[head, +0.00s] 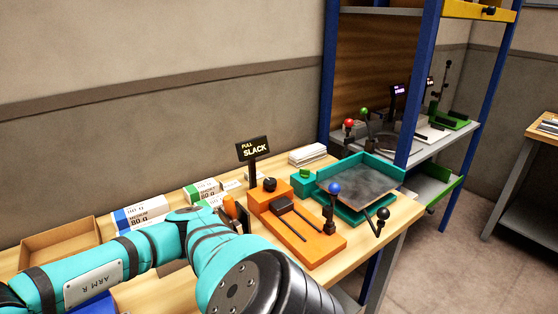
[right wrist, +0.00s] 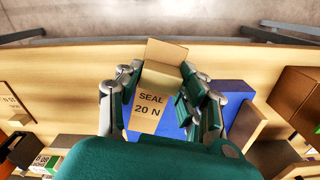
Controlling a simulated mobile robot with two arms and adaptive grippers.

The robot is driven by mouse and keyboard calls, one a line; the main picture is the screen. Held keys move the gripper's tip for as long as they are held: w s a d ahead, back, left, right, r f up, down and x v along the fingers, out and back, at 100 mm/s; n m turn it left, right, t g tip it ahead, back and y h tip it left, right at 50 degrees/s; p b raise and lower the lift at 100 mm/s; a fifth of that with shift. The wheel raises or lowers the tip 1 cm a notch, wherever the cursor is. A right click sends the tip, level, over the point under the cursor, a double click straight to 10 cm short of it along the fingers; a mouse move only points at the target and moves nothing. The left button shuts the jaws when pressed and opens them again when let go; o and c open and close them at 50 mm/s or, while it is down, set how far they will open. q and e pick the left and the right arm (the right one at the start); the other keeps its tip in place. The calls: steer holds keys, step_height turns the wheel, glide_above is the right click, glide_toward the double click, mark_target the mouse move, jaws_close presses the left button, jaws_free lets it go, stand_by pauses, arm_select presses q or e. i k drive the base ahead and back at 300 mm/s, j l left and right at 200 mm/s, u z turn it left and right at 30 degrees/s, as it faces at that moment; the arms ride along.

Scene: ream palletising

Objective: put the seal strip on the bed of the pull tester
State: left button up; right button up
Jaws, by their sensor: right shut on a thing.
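The seal strip (right wrist: 149,103), a tan piece marked "SEAL 20 N" with a folded-up end, is between the fingers of my right gripper (right wrist: 160,76) in the right wrist view. The gripper is shut on it, above a blue surface (right wrist: 235,98). The orange pull tester (head: 318,243) stands on the bench in the head view, with a "PULL SLACK" sign (head: 254,149) and a blue-knobbed lever (head: 333,188). A dark bar lies along its bed. My right arm shows at the lower left of the head view, but its gripper and the strip do not. My left gripper is not in view.
A teal tray (head: 350,205) with a dark plate is right of the tester. White and green paper packs (head: 202,190), a blue-marked pack (head: 140,215) and an open cardboard box (head: 60,246) line the bench's back. A blue-posted shelf (head: 418,90) stands beyond.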

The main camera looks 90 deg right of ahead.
mark_target(302, 227)
steer(key=z, duration=0.6)
steer(key=k+l+z, duration=0.15)
steer(key=l+z, duration=0.15)
steer(key=l, duration=0.25)
steer(key=k+l+z, duration=0.1)
steer(key=l+z, duration=0.2)
steer(key=l, duration=0.3)
